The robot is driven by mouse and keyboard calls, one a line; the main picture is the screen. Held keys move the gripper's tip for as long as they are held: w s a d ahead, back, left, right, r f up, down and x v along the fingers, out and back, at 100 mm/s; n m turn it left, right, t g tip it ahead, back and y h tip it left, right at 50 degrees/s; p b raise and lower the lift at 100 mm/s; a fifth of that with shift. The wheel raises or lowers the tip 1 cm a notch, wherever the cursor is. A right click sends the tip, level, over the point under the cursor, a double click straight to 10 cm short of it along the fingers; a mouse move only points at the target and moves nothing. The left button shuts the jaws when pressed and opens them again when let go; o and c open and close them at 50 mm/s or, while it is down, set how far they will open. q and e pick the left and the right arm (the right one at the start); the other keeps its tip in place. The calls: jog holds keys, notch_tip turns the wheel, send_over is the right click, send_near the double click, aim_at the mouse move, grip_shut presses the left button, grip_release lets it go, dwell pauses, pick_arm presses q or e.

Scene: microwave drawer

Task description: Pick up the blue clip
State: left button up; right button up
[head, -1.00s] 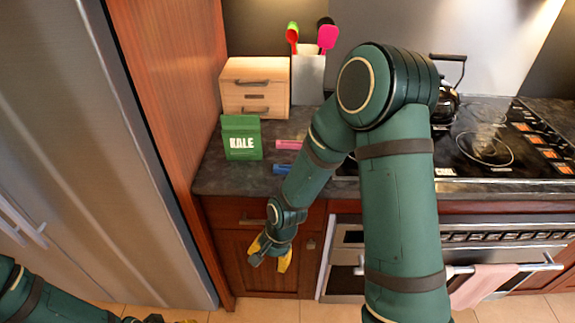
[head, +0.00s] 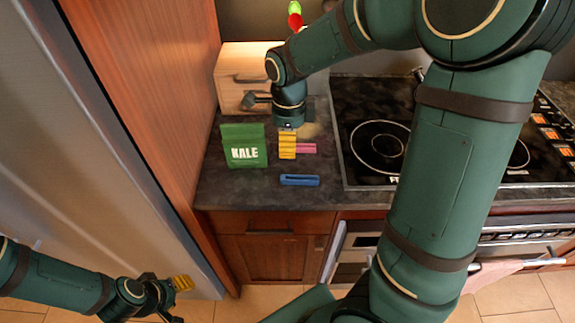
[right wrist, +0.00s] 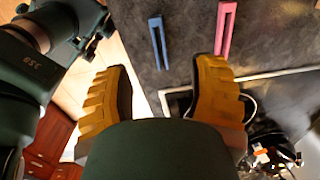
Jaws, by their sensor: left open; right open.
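The blue clip (head: 300,180) lies flat on the dark counter near its front edge. It also shows in the right wrist view (right wrist: 158,40), ahead of the space between my fingertips and apart from them. My right gripper (head: 288,146) hangs over the counter with yellow fingers, behind the blue clip and close to the pink clip (head: 306,148). In the right wrist view its fingers (right wrist: 164,66) are spread with nothing between them. The pink clip lies beyond the right finger there (right wrist: 226,28).
A green KALE bag (head: 244,146) stands left of the clips. A wooden drawer box (head: 240,70) stands behind. The stove top (head: 378,150) lies to the right. A tall wood panel and the fridge (head: 90,160) bound the left.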

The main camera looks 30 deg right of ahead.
jog(key=b, duration=0.2)
send_over(287, 178)
notch_tip(287, 178, down, 8)
jog(key=shift+s+d, duration=0.1)
jog(key=shift+s, duration=0.05)
jog(key=shift+s+f+b, duration=0.1)
jog(key=shift+f+b, duration=0.2)
jog(key=shift+f, duration=2.6)
jog(key=shift+a, duration=0.2)
jog(key=c, duration=0.8)
